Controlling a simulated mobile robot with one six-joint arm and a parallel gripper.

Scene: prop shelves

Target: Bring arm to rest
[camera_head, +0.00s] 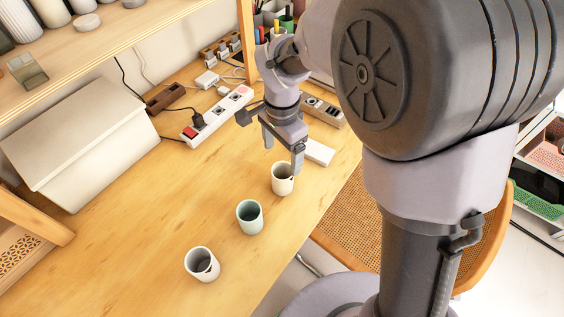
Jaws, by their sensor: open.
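My gripper (283,155) points down over the wooden desk, above and beside a white cup (282,184). Its two fingers are apart. One finger overlaps the cup's rim in the picture, and I cannot tell whether it touches or reaches inside. The arm comes in from the upper right, with its large grey joint filling much of that side.
Power strips (212,118), a box (85,140) and a shelf (120,35) lie behind. A chair (350,225) stands at the desk's right edge.

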